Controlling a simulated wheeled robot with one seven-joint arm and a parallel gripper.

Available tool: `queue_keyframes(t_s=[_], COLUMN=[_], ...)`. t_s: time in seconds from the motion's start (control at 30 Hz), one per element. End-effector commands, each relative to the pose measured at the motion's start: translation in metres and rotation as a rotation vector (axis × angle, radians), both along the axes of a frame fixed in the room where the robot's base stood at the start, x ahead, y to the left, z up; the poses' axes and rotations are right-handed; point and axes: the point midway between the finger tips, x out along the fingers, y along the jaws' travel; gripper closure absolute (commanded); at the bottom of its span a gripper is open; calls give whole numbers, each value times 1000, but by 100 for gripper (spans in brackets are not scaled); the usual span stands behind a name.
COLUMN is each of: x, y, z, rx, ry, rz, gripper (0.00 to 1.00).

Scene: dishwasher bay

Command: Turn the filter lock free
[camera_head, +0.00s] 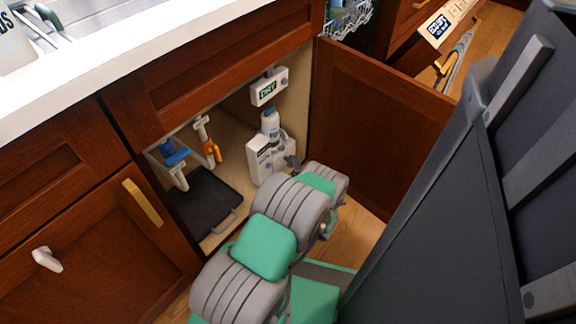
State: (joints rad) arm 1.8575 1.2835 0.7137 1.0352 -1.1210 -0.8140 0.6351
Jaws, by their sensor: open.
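I cannot single out a filter lock for sure. The open cabinet under the counter holds white pipework with a blue fitting (173,153) and an orange-handled fitting (210,150). To their right, a white wall unit (262,163) carries a white bottle with a blue cap (270,124). A small dark grey part shows at the unit's right side; I cannot tell what it is. My grey and green arm reaches up from the bottom centre in front of the cabinet. My gripper is not visible, and the arm covers the area just behind it.
A black tray (207,203) lies on the cabinet floor. A small display box (268,87) hangs above the unit. The open wooden door (375,125) bounds the right side. A closed door with a brass handle (142,203) is at left. A dish rack (347,17) shows at the top.

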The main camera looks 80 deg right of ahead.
Motion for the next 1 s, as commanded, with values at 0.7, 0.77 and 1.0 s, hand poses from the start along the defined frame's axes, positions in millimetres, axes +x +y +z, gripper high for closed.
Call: queue_keyframes(t_s=[0.7,0.77,1.0], x=[18,18,18], y=[-35,-35,-35], z=[-9,-9,-9], rx=[0,0,1], ry=[0,0,1], rz=[3,3,4], gripper=[39,44,64])
